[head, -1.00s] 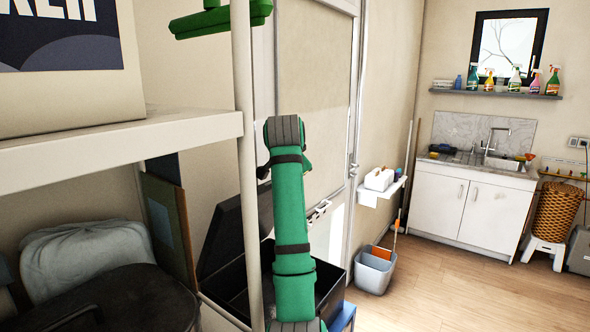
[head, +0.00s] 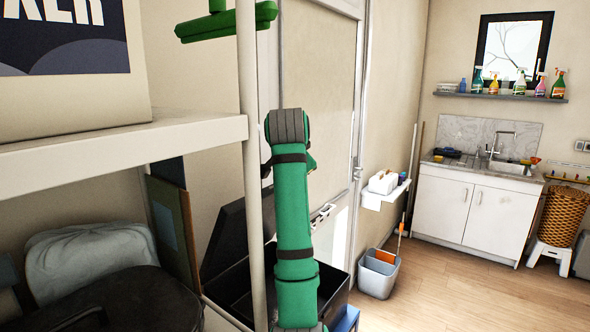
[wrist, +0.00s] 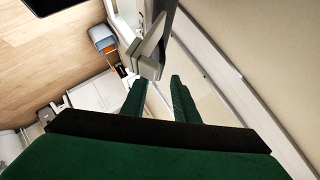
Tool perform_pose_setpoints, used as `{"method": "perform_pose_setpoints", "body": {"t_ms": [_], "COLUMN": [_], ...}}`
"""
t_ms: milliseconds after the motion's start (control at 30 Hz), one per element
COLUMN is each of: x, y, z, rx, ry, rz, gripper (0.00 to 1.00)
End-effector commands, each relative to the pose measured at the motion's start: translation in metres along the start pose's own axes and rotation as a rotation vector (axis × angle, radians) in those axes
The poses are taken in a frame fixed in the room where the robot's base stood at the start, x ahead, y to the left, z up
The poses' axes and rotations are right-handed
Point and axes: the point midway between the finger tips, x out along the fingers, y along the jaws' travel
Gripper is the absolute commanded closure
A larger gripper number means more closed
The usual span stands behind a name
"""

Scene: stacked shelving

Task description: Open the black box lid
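The black box (head: 335,296) is low behind the white shelf post in the head view, partly hidden by my green arm. Its black lid (head: 226,238) stands raised and tilted back at the left, with the dark inside showing. My gripper is hidden behind my arm in the head view. In the wrist view two green fingers of my gripper (wrist: 159,98) show apart, with no held thing visible between them. A grey handle-like piece (wrist: 150,60) shows just beyond them; I cannot tell whether they touch it.
A white shelf (head: 120,143) and its post (head: 250,200) stand close at the left. A door (head: 315,110) is behind my arm. A grey bucket (head: 378,276) stands on the floor, and a sink cabinet (head: 470,212) is farther back. Open floor lies at the right.

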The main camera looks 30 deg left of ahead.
Motion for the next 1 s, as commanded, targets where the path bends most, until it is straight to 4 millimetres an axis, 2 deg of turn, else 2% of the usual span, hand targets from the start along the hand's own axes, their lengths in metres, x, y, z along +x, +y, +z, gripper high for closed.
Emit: {"method": "perform_pose_setpoints", "body": {"t_ms": [100, 233, 567, 667, 700, 1000], "x": [-0.017, -0.028, -0.032, -0.031, -0.029, -0.007], "y": [-0.001, -0.001, 0.001, 0.001, 0.002, 0.019], "z": [0.000, 0.000, -0.001, 0.001, 0.001, 0.005], "rx": [0.000, 0.000, 0.000, -0.001, 0.000, -0.003], "ry": [0.002, 0.001, 0.001, 0.000, 0.000, 0.009], "rz": [-0.003, -0.001, 0.001, 0.000, 0.000, -0.015], "gripper": [0.73, 0.73, 0.73, 0.97, 1.00, 1.00]}}
